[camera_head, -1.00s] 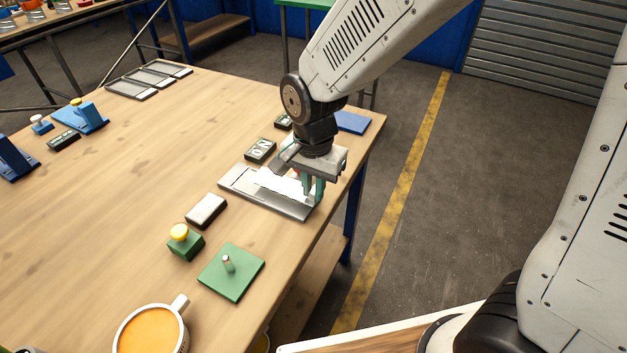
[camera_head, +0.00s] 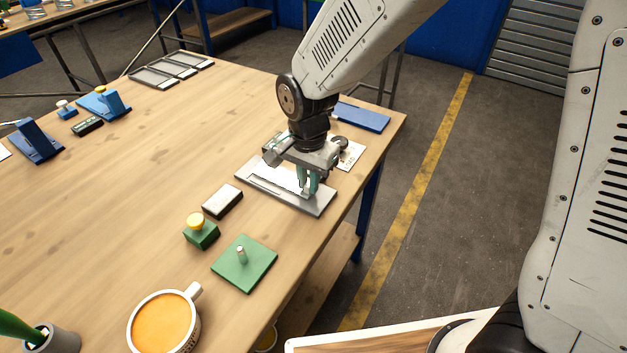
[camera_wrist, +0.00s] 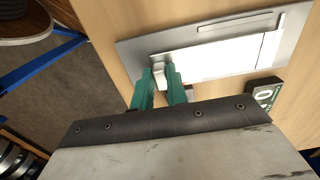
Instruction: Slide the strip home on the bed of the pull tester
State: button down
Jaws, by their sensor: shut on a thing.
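The bed of the pull tester is a flat grey metal plate (camera_head: 320,207) near the table's right edge; it also shows in the wrist view (camera_wrist: 128,48). The strip is a thin white piece lying along the bed, clearest in the wrist view (camera_wrist: 222,60) and partly hidden behind my gripper in the head view. My gripper (camera_head: 308,187) points down over the bed's right part. Its teal fingers (camera_wrist: 160,88) are closed at the strip's left end in the wrist view, by a small grey block (camera_wrist: 162,63). The exact contact between the fingertips is hard to see.
A white-topped box (camera_head: 222,201), a green block with a yellow button (camera_head: 201,232), a green plate with a peg (camera_head: 244,264) and an orange-filled mug (camera_head: 164,322) stand in front of the bed. A dark display box (camera_wrist: 264,92) is beside it.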

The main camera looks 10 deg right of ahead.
jog(key=shift+w+a+f, duration=0.1)
jog(key=shift+w+a, duration=0.1)
jog(key=shift+a, duration=0.05)
dwell(0.6)
jog(key=c, duration=0.7)
grip_release()
jog(key=shift+c, duration=0.2)
jog(key=shift+r, duration=3.5)
